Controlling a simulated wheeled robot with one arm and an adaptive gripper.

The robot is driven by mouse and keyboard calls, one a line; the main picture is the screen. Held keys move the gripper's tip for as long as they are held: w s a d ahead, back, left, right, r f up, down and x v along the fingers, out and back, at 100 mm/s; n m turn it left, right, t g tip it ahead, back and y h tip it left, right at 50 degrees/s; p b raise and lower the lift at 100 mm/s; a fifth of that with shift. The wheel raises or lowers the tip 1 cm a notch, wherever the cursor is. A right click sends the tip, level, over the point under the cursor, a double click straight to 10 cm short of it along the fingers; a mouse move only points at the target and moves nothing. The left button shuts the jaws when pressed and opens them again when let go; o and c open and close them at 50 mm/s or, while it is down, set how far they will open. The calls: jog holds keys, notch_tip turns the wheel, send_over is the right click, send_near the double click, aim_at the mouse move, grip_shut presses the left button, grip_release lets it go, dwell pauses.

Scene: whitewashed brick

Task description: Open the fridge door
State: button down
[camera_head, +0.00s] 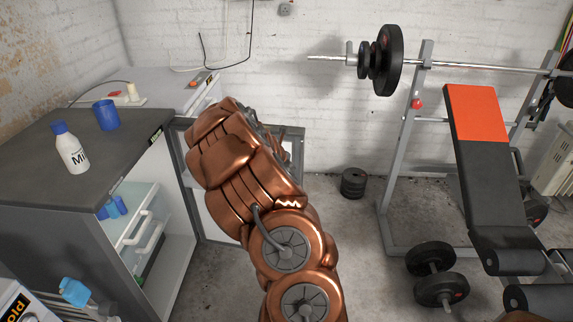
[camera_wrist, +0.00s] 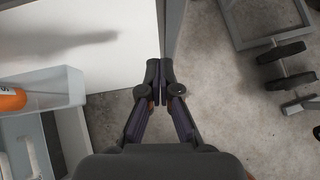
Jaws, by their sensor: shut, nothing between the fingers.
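The fridge (camera_head: 90,180) is a low dark grey cabinet at the left of the head view. Its front is open, showing white shelves (camera_head: 140,215) inside. The door (camera_head: 215,222) stands swung out from the body, white inside with a grey frame, and is largely hidden behind my arm. In the wrist view a white panel (camera_wrist: 100,40) with a grey edge (camera_wrist: 173,25) fills the upper left. My gripper (camera_wrist: 161,75) is shut and empty, its fingertips close to that edge; I cannot tell whether they touch. In the head view my arm hides the gripper.
A milk bottle (camera_head: 70,150) and a blue cup (camera_head: 106,115) stand on the fridge top. A weight bench (camera_head: 480,190) with a barbell (camera_head: 388,60) stands at the right, dumbbells (camera_head: 440,288) beside it. A weight stack (camera_head: 353,182) sits near the wall. Floor between is clear.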

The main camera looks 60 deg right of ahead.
jog(key=v, duration=0.6)
jog(key=shift+s+a+r+p, duration=0.25)
jog(key=shift+s+p, duration=0.1)
jog(key=shift+s, duration=0.05)
dwell(0.5)
jog(key=s+a+r+m+g, duration=0.2)
jog(key=s+a+r+m, duration=0.3)
jog(key=a+r+m, duration=0.55)
jog(key=s+a+f+m+g+y, duration=0.1)
jog(key=s+a+m+y, duration=0.4)
jog(key=a, duration=0.8)
jog(key=s+a+f+m+g+y, duration=0.1)
jog(key=s+a+m, duration=0.1)
jog(key=s+a, duration=0.75)
jog(key=s+a+f+m+g+y, duration=0.1)
jog(key=s+a+m+y, duration=0.25)
jog(key=a, duration=1.25)
jog(key=s+p+v, duration=0.2)
jog(key=p+v, duration=1)
jog(key=shift+s+a+r+t, duration=0.3)
jog(key=shift+s+a+r, duration=0.15)
jog(key=shift+s, duration=0.15)
